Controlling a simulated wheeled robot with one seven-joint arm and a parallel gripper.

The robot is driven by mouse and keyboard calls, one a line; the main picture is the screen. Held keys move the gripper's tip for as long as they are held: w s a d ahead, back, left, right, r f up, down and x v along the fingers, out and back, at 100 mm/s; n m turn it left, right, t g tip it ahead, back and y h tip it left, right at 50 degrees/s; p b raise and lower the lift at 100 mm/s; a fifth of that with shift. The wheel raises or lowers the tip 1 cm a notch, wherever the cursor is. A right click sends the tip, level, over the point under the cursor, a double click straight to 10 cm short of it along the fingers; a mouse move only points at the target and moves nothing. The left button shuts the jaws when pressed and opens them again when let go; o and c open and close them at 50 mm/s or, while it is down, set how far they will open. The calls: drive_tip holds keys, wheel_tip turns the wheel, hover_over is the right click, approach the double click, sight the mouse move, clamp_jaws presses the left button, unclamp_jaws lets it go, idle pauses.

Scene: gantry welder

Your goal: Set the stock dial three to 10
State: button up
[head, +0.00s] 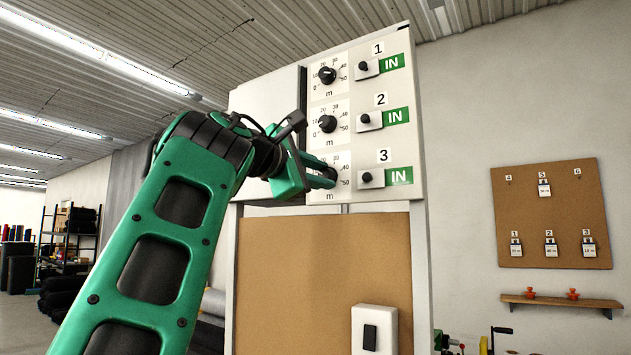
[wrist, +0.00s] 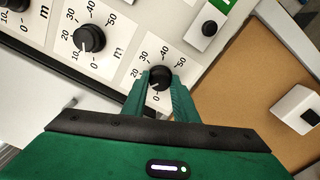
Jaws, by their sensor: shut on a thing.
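Stock dial three is a black round knob (wrist: 160,76) on a white scale plate marked 0 to 50. In the wrist view it sits between the two green fingers of my gripper (wrist: 159,88), which are shut on its sides. A pale mark on the knob appears to point near 0, though the fingers and small size make this hard to read. In the head view my gripper (head: 325,175) is at the bottom dial beside the label 3, and it hides most of that knob and part of its scale.
Dial two (head: 327,124) and dial one (head: 327,75) stand above on the same white panel. Small black switches with green IN labels, such as the third (head: 366,178), are to the right. A brown board (head: 322,280) is below the panel.

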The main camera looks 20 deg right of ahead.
drive_tip(key=shift+w+a+f+n, duration=0.1)
drive_tip(key=shift+f+n, duration=0.1)
drive_tip(key=shift+n, duration=0.7)
drive_tip(key=shift+f, duration=0.1)
drive_tip(key=o, duration=1.1)
drive_tip(key=shift+c, duration=0.2)
drive_tip(key=v, duration=1)
drive_tip(key=shift+a, duration=0.3)
